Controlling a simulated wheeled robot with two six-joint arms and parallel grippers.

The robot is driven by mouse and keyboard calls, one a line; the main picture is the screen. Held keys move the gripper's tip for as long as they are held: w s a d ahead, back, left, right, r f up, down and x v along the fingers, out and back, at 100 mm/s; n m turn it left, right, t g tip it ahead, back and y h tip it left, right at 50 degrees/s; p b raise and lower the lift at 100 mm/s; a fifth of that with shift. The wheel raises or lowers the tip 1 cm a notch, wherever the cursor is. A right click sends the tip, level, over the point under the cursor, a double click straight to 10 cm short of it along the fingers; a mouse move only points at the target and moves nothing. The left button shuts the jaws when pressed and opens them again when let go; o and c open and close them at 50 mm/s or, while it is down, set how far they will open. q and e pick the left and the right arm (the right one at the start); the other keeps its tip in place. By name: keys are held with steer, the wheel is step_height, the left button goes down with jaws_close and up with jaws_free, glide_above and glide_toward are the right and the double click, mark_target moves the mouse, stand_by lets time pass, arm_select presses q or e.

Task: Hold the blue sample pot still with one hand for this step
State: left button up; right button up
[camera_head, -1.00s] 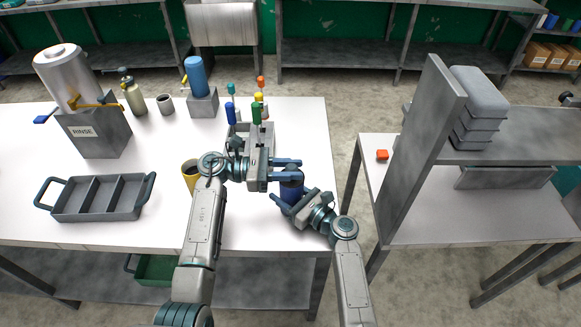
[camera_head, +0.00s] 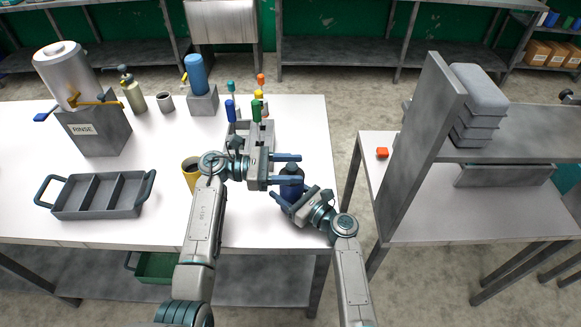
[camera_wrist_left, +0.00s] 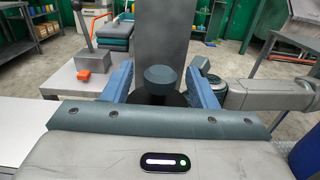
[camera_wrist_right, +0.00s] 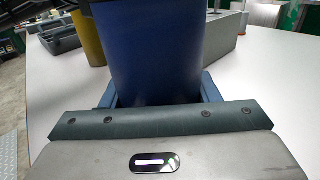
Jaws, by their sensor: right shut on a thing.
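The blue sample pot (camera_head: 291,189) stands upright near the right edge of the white table, with a dark top. My right gripper (camera_head: 300,200) is shut on the pot's side. The pot's blue wall fills the space between the fingers in the right wrist view (camera_wrist_right: 150,50). My left gripper (camera_head: 287,169) is open at the pot's top. In the left wrist view a dark teal knob (camera_wrist_left: 161,80) shows between its spread fingers, with a gap on each side. The pot's lower part is partly hidden by my right gripper.
A yellow cup (camera_head: 190,175) stands left of my left wrist. A grey rack (camera_head: 262,135) with several coloured-topped tools is behind. A grey divided tray (camera_head: 100,214) and a rinse station (camera_head: 95,130) are at left. An orange block (camera_head: 382,153) lies on the right table.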

arm_select(q)
steer(key=shift+r, duration=0.1)
step_height(320, 180, up, 10)
steer(key=shift+f, duration=0.1)
stand_by(0.3)
arm_select(e)
steer(key=o, duration=1.2)
steer(key=v, duration=1.2)
